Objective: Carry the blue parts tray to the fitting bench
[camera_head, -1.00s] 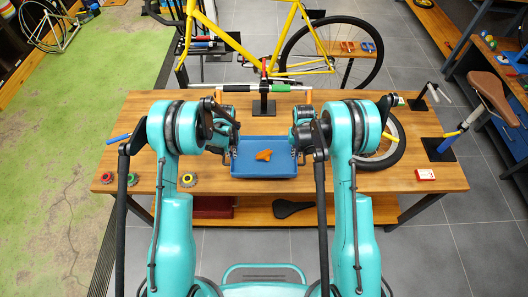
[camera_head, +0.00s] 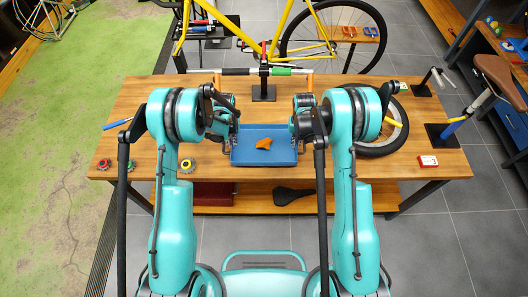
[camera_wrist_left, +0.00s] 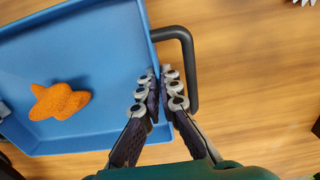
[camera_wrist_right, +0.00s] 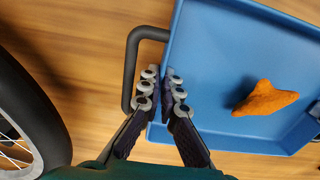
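The blue parts tray (camera_head: 240,155) is level over the front middle of the wooden bench (camera_head: 350,172); I cannot tell whether it touches the top. A crumpled orange piece (camera_head: 264,143) lies in it. My left gripper (camera_wrist_left: 163,85) has its fingers close together on either side of the tray's wall, inside the black handle (camera_wrist_left: 193,75). My right gripper (camera_wrist_right: 162,85) pinches the opposite wall the same way, within the other handle (camera_wrist_right: 130,70). Both sets of fingertips are partly hidden in the head view. Which bench is the fitting bench is not clear.
A wheel (camera_head: 380,148) lies right of the tray. A stand (camera_head: 263,92) is behind the tray. A yellow bicycle (camera_head: 288,22) is beyond the bench.

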